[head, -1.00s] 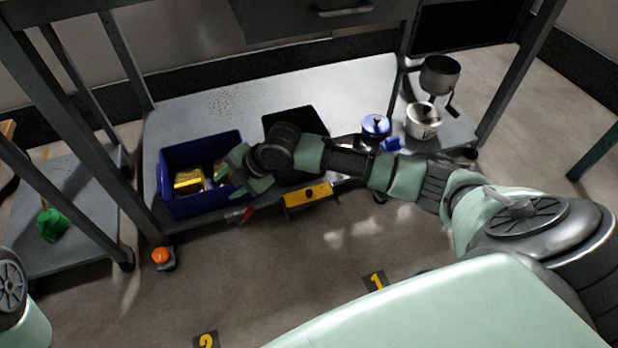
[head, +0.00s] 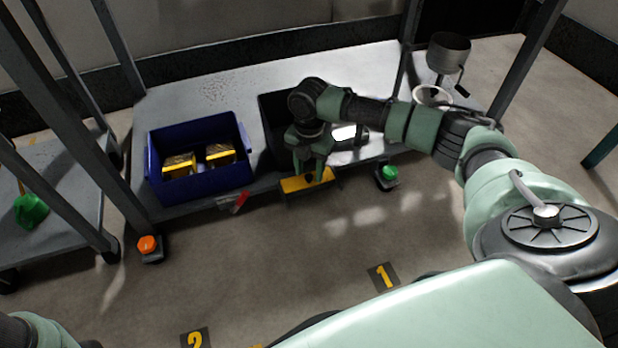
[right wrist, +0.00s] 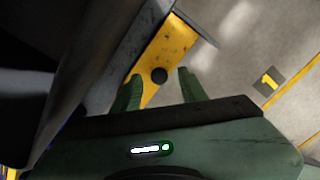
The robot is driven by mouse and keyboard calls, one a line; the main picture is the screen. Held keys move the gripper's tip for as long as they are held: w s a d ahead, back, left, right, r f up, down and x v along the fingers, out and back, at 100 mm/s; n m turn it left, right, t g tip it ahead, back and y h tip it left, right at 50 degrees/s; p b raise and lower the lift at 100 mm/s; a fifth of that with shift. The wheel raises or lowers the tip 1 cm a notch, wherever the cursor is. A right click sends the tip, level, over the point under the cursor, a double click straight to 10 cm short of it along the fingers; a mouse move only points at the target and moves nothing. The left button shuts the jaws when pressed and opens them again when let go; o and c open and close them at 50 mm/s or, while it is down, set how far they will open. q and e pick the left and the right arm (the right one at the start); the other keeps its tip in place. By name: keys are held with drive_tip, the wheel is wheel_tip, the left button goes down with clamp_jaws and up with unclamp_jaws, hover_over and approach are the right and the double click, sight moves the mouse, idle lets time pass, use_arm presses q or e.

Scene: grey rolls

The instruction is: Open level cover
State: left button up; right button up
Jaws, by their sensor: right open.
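A yellow plate (head: 296,186) with a dark round knob is on the front edge of the grey shelf, and I take it for the cover. In the right wrist view the yellow plate (right wrist: 172,48) runs diagonally, and its dark knob (right wrist: 159,75) shows between my fingers. My right gripper (head: 312,172) is over the plate, pointing down. In the right wrist view my right gripper (right wrist: 160,88) is open, one finger on each side of the knob, with nothing held. I cannot tell whether the fingers touch the plate. My left gripper is out of view.
A blue bin (head: 205,198) with yellow-black blocks stands left of the plate. A black bin (head: 271,128) is behind my right wrist. A green button (head: 388,173) and an orange button (head: 148,244) are near the shelf legs.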

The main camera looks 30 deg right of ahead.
drive_tip(key=shift+f, duration=0.5)
clamp_jaws()
idle(1.1)
